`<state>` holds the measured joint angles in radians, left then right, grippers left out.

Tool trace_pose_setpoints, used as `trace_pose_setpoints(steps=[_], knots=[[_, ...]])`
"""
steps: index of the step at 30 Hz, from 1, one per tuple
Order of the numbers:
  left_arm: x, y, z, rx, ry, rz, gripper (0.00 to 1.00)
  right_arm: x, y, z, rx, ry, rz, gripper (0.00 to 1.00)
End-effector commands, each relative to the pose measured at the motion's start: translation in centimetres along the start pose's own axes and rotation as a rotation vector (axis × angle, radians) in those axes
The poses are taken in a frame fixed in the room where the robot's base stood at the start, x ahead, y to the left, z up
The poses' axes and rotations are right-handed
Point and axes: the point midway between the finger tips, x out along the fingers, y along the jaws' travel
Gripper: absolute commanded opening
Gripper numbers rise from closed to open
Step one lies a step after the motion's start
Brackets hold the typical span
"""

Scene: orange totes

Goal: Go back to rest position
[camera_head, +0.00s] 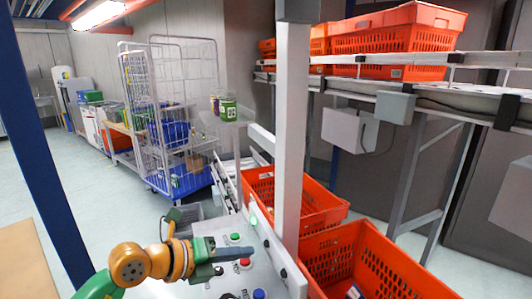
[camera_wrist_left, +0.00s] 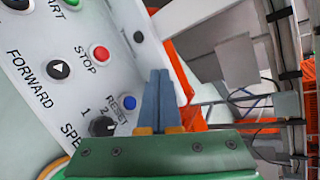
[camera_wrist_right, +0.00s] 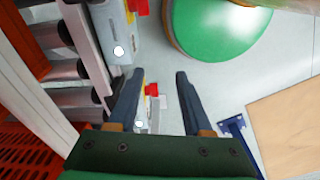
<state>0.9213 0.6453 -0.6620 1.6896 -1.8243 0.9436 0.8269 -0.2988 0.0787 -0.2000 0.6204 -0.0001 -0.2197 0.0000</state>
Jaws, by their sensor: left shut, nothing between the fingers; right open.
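My left gripper (camera_head: 228,253) reaches in from the left above a white control panel (camera_head: 208,290). In the left wrist view its fingers (camera_wrist_left: 160,76) are closed together with nothing between them. They point across the panel, near the blue RESET button (camera_wrist_left: 129,102) and the red STOP button (camera_wrist_left: 101,53); I cannot tell whether they touch the panel. My right gripper (camera_wrist_right: 157,76) shows only in the right wrist view. Its fingers are apart and empty, over the floor beside a roller conveyor (camera_wrist_right: 68,70).
Orange totes (camera_head: 365,262) stand right of a grey post (camera_head: 292,130). More totes (camera_head: 400,42) sit on a raised conveyor at the upper right. A wire cage trolley (camera_head: 170,110) stands behind. A blue post (camera_head: 50,150) rises at left. Open floor (camera_head: 90,165) lies between.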

Motion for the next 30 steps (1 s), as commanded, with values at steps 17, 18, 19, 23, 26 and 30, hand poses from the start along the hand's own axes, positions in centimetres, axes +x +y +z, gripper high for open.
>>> trace_pose_setpoints(steps=[17, 18, 19, 23, 26, 30], knots=[[-9.4, 11.4, -1.4, -1.680, -0.960, -0.687, 0.00, 0.0, 0.1, 0.1, 0.000, -0.002, 0.001, 0.50], [-9.5, 14.1, -3.6, -1.795, -1.025, -0.583, 0.00, 0.0, 0.1, 0.1, 0.000, -0.002, 0.001, 0.50], [-9.5, 15.8, -5.3, -1.867, -1.062, -0.505, 0.00, 0.0, 0.1, 0.1, 0.000, -0.002, 0.001, 0.50], [-10.0, 20.5, -12.7, -2.105, -1.157, -0.178, 0.00, 0.0, 0.1, 0.1, 0.000, -0.002, 0.001, 0.50], [-10.6, 22.3, -18.1, -2.230, -1.180, 0.058, 0.00, 0.0, 0.1, 0.1, 0.000, -0.002, 0.001, 0.50], [-11.8, 22.9, -24.9, -2.357, -1.163, 0.371, 0.00, 0.0, 0.1, 0.1, -0.001, -0.002, 0.001, 0.50]])
